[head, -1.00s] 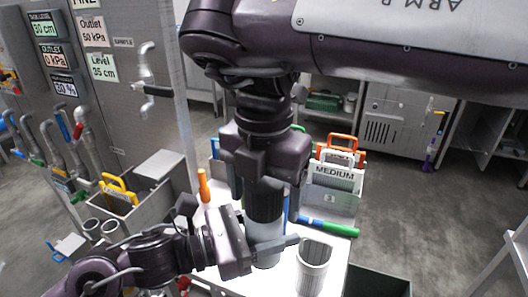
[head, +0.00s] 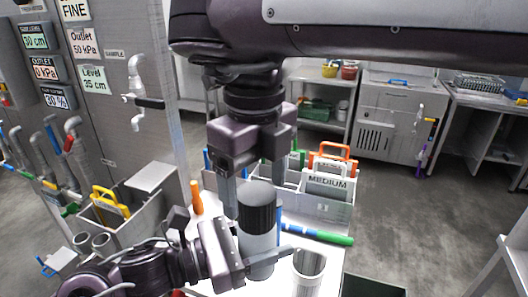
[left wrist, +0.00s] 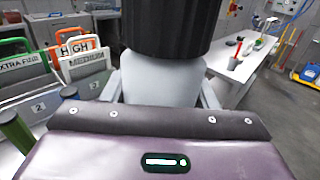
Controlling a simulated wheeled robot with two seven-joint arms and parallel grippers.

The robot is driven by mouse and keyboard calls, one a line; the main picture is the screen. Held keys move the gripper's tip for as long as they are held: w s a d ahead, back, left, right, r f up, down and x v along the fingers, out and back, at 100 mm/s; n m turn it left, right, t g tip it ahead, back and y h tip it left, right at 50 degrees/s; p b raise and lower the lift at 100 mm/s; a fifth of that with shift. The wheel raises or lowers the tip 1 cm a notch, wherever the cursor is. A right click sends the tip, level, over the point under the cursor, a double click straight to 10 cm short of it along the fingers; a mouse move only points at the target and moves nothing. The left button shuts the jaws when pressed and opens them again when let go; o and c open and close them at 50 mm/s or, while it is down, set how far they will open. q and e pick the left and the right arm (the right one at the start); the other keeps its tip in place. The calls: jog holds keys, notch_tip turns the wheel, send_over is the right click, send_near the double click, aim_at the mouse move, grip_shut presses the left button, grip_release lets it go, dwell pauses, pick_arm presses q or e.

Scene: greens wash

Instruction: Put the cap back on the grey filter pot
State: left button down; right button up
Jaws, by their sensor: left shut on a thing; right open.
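The grey filter pot (head: 258,240) stands upright over the white bench top. The dark ribbed cap (head: 257,207) sits on top of it, upright and in line with it; I cannot tell how tight it is. Both also show in the left wrist view, the pot (left wrist: 162,82) below the cap (left wrist: 165,25). My left gripper (head: 262,264) is shut on the pot's lower body from the left. My right gripper (head: 254,192) points down, open, its fingers on either side of the cap's upper part, holding nothing.
A white open cylinder (head: 308,272) stands just right of the pot. A blue-green stick (head: 318,235) and an orange-handled tool (head: 196,197) are near. A rack with a MEDIUM card (head: 326,184) stands behind. A grey bin (head: 150,205) is left.

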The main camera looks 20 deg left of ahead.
jog(key=shift+r, duration=1.95)
jog(key=shift+s+a, duration=0.1)
